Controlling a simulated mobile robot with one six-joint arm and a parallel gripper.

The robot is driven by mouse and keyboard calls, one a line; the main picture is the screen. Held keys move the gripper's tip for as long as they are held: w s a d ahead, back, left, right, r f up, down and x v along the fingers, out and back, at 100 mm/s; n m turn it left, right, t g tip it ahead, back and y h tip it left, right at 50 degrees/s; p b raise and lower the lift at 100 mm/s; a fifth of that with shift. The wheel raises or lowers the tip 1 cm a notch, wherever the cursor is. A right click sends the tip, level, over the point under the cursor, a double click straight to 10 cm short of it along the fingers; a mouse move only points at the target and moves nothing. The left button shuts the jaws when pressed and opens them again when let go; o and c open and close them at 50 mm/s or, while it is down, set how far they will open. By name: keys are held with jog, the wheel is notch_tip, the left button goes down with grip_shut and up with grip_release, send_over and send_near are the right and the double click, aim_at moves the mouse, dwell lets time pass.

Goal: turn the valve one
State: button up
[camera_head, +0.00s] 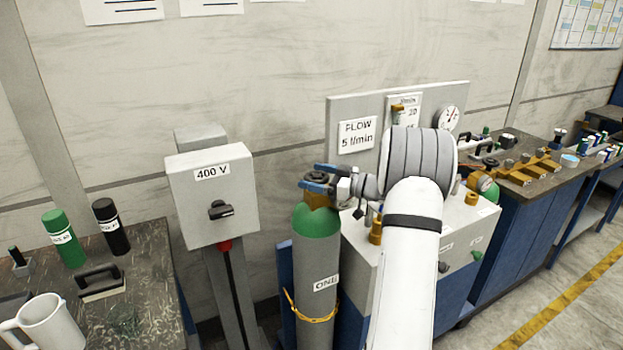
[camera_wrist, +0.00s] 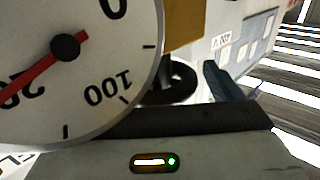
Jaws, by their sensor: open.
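The cylinder marked ONE (camera_head: 317,262) stands upright, grey with a green shoulder. Its brass valve (camera_head: 318,201) with a dark top knob is on top. My gripper (camera_head: 309,177) is open, its blue fingers level with the valve top, one on the far side and one on the near side of the knob. I cannot tell whether they touch it. In the wrist view, a large dial gauge (camera_wrist: 110,75) with a red needle fills the left. A brass block (camera_wrist: 185,25) and a dark round part (camera_wrist: 178,85) show beside one blue finger (camera_wrist: 222,80); the other finger is hidden.
A 400 V box (camera_head: 213,193) on a post stands left of the cylinder. A panel with a FLOW 5 l/min sign (camera_head: 357,135) stands behind my arm. A cluttered bench (camera_head: 130,315) is at left; another bench (camera_head: 520,190) is at right.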

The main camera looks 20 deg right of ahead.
jog(key=b+v, duration=0.1)
jog(key=v, duration=0.7)
jog(key=shift+b, duration=0.3)
jog(key=shift+w, duration=0.1)
jog(key=shift+f, duration=0.1)
